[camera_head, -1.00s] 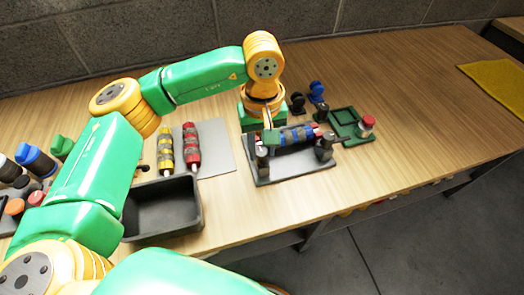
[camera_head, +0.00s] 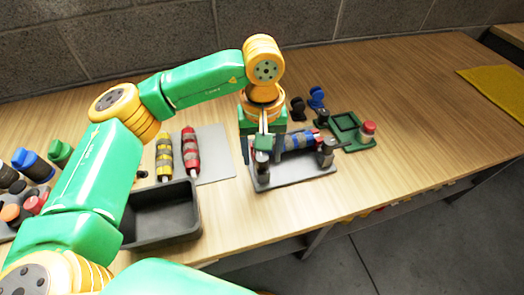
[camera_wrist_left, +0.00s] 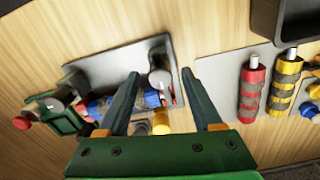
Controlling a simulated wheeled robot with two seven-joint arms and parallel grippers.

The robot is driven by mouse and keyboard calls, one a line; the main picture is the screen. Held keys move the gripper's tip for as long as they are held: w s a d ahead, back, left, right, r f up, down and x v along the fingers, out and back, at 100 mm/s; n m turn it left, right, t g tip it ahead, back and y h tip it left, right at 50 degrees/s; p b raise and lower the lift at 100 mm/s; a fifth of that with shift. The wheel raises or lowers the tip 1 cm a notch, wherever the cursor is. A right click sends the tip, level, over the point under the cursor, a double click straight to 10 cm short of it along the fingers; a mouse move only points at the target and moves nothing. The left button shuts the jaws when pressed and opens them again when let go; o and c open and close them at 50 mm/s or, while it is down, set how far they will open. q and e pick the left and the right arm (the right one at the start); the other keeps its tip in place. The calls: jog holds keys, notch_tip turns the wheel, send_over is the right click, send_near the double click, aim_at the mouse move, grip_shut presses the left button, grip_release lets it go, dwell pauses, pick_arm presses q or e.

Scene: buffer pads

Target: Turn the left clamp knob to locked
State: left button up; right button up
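The clamp fixture is a grey plate (camera_head: 290,175) with a blue-and-grey roller (camera_head: 298,139) lying across it between two dark, grey-topped clamp posts. The left clamp knob (camera_head: 262,162) stands at the plate's left end, and the right one (camera_head: 327,154) at its right end. My left gripper (camera_head: 263,148) is above the left clamp, pointing down. In the left wrist view its fingers (camera_wrist_left: 163,88) are spread wide, with the left clamp knob (camera_wrist_left: 160,78) showing between them, apart from both. The knob's marking is too small to read. My right gripper is not in view.
A red roller (camera_head: 190,150) and a yellow roller (camera_head: 164,157) lie on a pale mat (camera_head: 217,155) to the left. A black bin (camera_head: 160,215) stands in front. A green tray (camera_head: 358,143) and a red-topped knob (camera_head: 367,130) are right of the fixture.

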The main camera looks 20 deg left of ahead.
aim_at(262, 157)
pick_arm(q)
notch_tip(262, 157, up, 7)
jog(key=shift+r, duration=0.1)
dwell(0.5)
